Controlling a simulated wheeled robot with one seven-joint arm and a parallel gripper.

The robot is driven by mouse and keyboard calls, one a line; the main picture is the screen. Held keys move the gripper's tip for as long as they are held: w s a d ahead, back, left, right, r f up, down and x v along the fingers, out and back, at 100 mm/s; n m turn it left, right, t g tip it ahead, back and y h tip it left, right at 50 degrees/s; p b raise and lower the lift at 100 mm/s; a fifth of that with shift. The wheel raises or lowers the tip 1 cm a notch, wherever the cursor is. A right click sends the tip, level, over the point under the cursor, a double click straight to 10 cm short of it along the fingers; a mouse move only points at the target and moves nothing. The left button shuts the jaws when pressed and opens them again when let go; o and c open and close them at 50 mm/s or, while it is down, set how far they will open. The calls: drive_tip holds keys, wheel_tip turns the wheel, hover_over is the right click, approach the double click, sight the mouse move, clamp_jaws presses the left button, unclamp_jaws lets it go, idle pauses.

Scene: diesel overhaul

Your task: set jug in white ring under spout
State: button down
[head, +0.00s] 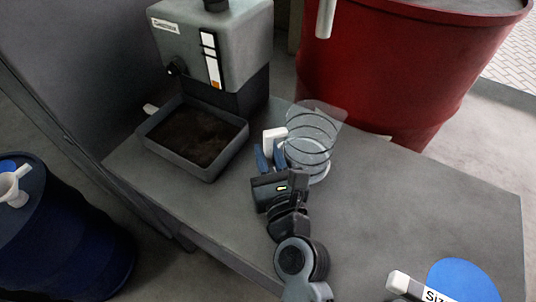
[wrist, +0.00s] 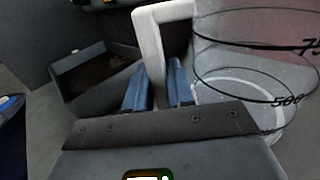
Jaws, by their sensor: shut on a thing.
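The clear jug (head: 312,140) has black graduation lines and a white handle (head: 274,134). It stands roughly upright over the bench, and its handle also shows in the wrist view (wrist: 151,45). My gripper (head: 268,154) is shut on the handle, with one blue finger on each side. The white ring (head: 320,176) shows around and through the jug's lower end. I cannot tell whether the jug's base rests in it or hangs just above. A pale spout (head: 326,18) hangs in front of the red drum, above the jug in the picture.
A grey machine (head: 212,50) with an open dark-filled tray (head: 212,172) stands left of the jug. The red drum (head: 405,70) is behind. A blue disc (head: 464,280) and a labelled white-ended handle (head: 400,284) lie at front right.

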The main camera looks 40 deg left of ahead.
drive_tip(key=c, duration=1)
unclamp_jaws()
drive_tip(key=shift+f, duration=0.1)
drive_tip(key=v, duration=1.2)
drive_tip(key=shift+d+b, duration=0.1)
drive_tip(key=shift+b, duration=0.3)
